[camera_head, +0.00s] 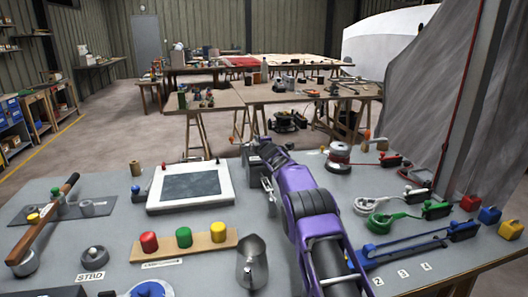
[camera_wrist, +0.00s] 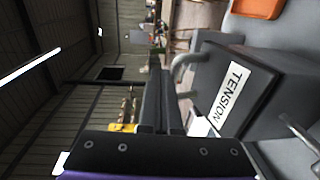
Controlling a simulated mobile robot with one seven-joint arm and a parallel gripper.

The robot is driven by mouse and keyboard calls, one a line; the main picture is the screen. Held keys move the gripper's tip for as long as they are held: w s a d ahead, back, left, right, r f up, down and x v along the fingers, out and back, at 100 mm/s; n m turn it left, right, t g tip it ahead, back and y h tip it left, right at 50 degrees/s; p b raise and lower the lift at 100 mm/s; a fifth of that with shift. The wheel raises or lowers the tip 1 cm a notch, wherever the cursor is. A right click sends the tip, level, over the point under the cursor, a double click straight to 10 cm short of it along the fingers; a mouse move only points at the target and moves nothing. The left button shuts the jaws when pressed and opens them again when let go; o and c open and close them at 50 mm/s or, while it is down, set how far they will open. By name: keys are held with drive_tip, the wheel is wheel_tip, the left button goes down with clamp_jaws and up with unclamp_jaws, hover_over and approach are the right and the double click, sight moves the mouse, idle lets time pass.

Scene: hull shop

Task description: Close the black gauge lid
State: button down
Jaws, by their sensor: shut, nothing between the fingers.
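A dark grey-black box with a white TENSION label (camera_wrist: 228,95) fills the right of the wrist view, turned sideways. I take it to be the gauge. A grey curved handle or bar (camera_wrist: 186,68) stands out beside it. I cannot tell clearly which part is the lid or how far it is open. My gripper (camera_wrist: 160,75) is shut and empty, its black fingers close beside the box and handle; contact cannot be told. In the head view my purple arm reaches to the far middle of the bench, and my gripper (camera_head: 264,168) is beside the dark box (camera_head: 267,152), partly hiding it.
A white-framed panel (camera_head: 153,204) lies left of my arm. Red, green and yellow knobs on a wooden strip (camera_head: 206,248) and a metal jug (camera_head: 252,262) stand nearer. Bare bench (camera_head: 315,165) shows behind my arm.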

drive_tip(key=shift+w+a+f, duration=0.15)
drive_tip(key=shift+w+f, duration=0.25)
drive_tip(key=shift+w, duration=0.15)
idle(0.4)
